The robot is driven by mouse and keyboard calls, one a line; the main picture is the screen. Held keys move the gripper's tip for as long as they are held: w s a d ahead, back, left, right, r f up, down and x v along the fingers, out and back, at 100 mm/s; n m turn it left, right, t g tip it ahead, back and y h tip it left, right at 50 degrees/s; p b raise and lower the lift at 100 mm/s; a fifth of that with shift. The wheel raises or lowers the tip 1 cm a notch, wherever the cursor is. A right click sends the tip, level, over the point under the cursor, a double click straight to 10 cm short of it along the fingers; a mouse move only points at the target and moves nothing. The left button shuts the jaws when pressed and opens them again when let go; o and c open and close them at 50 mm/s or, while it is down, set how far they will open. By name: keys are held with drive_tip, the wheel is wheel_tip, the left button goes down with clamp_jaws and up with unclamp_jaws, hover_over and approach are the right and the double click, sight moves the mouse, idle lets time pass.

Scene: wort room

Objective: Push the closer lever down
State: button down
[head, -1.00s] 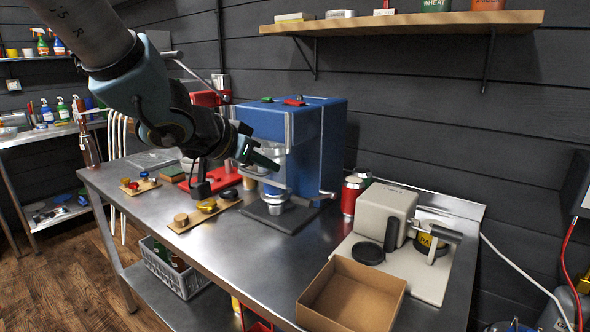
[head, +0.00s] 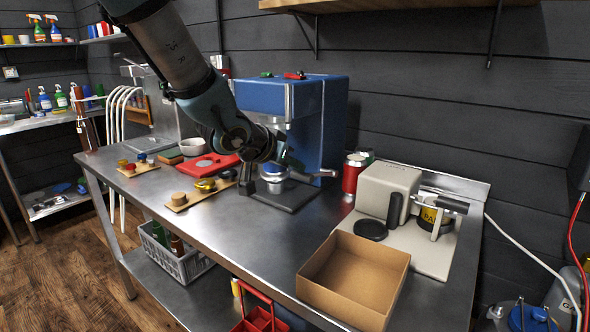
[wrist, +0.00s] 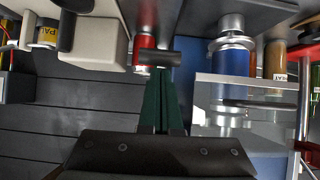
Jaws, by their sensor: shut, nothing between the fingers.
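The closer is the blue machine (head: 318,115) on the steel bench. A silver lever with a dark grip (head: 322,173) sticks out to the right at its lower side. In the wrist view a dark bar, seemingly this grip (wrist: 160,58), lies across the fingertips; I cannot tell whether they touch it. A blue can (head: 274,186) stands under the closer's head; it also shows in the wrist view (wrist: 230,85). My gripper (head: 297,164) has its green fingers shut and empty, in front of the closer and left of the grip. My arm hides part of the closer's front.
A clear guard panel (wrist: 245,100) is close beside my fingers. A red can (head: 352,176) stands right of the lever. A beige device (head: 389,191) and open cardboard box (head: 353,278) occupy the right bench. The front middle of the bench is clear.

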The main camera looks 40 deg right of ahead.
drive_tip(key=shift+f, duration=0.2)
drive_tip(key=f+b, duration=0.1)
drive_tip(key=b, duration=0.1)
drive_tip(key=shift+a+f+b, duration=0.1)
drive_tip(key=shift+a+b, duration=0.05)
drive_tip(key=shift+b, duration=0.15)
drive_tip(key=shift+s+a+f+t+h+b, duration=0.2)
drive_tip(key=shift+f+h+b, duration=0.3)
drive_tip(key=shift+f+b, duration=0.95)
drive_tip(key=shift+w+a+f+t+h+b, duration=0.1)
drive_tip(key=shift+a+f+h+b, duration=0.35)
drive_tip(key=shift+b, duration=1.95)
drive_tip(key=shift+s+a+f+t+h+b, duration=0.15)
drive_tip(key=shift+f+h+b, duration=0.4)
drive_tip(key=shift+f+b, duration=0.95)
drive_tip(key=shift+r+b, duration=0.4)
drive_tip(key=shift+r, duration=0.05)
